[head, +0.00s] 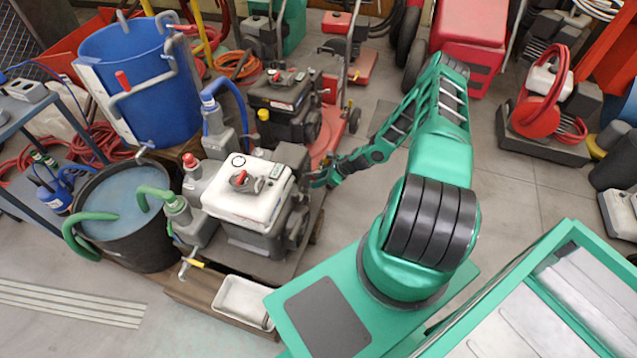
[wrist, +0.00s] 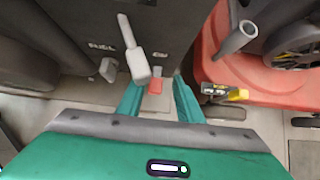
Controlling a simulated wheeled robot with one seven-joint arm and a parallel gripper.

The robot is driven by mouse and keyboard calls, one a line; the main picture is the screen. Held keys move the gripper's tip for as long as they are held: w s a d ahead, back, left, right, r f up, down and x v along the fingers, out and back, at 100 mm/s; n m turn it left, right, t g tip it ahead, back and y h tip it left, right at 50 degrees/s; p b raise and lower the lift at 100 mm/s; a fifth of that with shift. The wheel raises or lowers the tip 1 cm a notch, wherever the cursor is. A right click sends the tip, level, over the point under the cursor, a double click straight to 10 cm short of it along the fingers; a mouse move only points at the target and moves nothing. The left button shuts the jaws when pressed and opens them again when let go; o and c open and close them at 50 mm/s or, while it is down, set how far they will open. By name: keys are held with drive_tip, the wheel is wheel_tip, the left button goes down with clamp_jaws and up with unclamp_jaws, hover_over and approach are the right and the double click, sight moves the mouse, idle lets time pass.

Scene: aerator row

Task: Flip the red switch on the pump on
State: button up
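The pump (head: 243,205), with a white top and dark engine body, stands on a low wooden platform. My gripper (head: 318,178) is at its right side in the head view. In the wrist view my gripper (wrist: 157,103) is open, with its two green fingers apart. A small red switch (wrist: 155,87) shows between the fingertips, low on the dark panel (wrist: 170,30); I cannot tell whether a finger touches it. A pale grey lever (wrist: 134,50) hangs on the panel just left of and above the switch, near a "FUEL" label. The switch is hidden in the head view.
A red machine (wrist: 270,65) lies close right of my gripper in the wrist view. A black tub of water (head: 125,215) and a blue barrel (head: 140,85) stand left of the pump. A white tray (head: 243,300) lies in front.

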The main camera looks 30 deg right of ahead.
drive_tip(key=shift+s+f, duration=0.1)
drive_tip(key=shift+s, duration=0.1)
drive_tip(key=v, duration=1)
drive_tip(key=shift+d+r, duration=0.2)
drive_tip(key=shift+r, duration=0.1)
drive_tip(key=shift+s, duration=0.1)
drive_tip(key=shift+c, duration=0.8)
